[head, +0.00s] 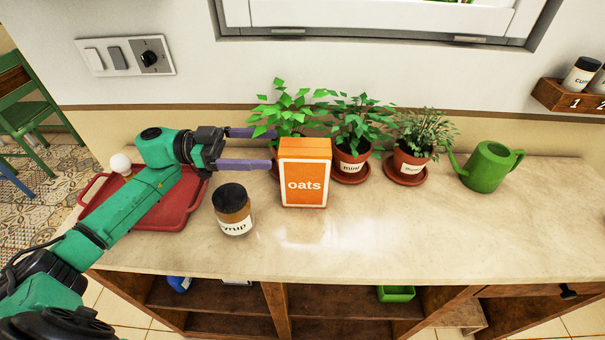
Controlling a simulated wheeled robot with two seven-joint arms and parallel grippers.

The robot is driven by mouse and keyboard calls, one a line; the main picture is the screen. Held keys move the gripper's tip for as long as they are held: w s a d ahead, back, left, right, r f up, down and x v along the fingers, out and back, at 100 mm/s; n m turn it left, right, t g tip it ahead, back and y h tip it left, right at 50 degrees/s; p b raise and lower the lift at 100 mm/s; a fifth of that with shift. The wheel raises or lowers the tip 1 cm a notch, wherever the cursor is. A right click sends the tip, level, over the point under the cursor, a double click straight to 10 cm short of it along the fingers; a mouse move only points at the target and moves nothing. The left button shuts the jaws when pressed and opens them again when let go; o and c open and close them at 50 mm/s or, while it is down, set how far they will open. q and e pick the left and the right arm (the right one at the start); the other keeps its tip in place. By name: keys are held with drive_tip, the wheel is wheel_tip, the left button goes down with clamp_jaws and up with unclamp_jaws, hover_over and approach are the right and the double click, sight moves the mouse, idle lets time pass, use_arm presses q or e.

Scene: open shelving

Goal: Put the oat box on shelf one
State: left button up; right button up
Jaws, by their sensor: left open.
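At the right edge, a small wooden wall shelf (568,97) bears the numbers 1 and 2 and holds jars. My right gripper is not in view.
A syrup jar (232,210) stands in front of my left gripper. A red tray (172,213) lies under my left arm. Potted plants (352,160) stand behind the box, and a green watering can (488,168) is farther right. The counter's right front is clear. Open shelving (345,304) is below.

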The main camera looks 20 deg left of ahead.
sight(305, 146)
use_arm(q)
drive_tip(key=p+x, duration=0.2)
drive_tip(key=x, duration=0.6)
drive_tip(key=shift+d+r, duration=0.15)
drive_tip(key=shift+d, duration=0.4)
drive_tip(key=shift+a, duration=0.1)
drive_tip(key=shift+c, duration=1.2)
clamp_jaws()
